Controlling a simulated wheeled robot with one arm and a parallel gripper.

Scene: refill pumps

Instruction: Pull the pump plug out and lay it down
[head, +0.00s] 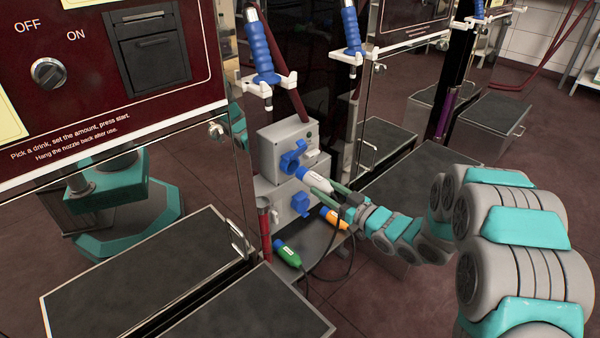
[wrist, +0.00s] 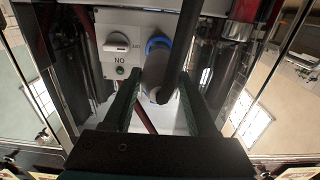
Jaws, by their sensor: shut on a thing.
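The pump plug (head: 318,179) is white with a blue front end. My gripper (head: 325,188) is shut on its body, with green fingers on either side. The plug's front end is close to the blue socket (head: 292,157) on the upper grey box (head: 275,150). I cannot tell whether its tip is still inside. In the wrist view the grey-looking plug (wrist: 158,78) lies between the fingers of my gripper (wrist: 155,98), in line with a blue ring (wrist: 158,45). A dark cable crosses in front and hides part of it.
A lower box has another blue socket (head: 300,203). A green plug (head: 287,255) and an orange plug (head: 334,218) lie below on a grey shelf (head: 318,242), with a black cable beside them. Glossy pump cabinets and blue nozzles (head: 258,45) stand close around. The wrist view shows a switch (wrist: 117,42).

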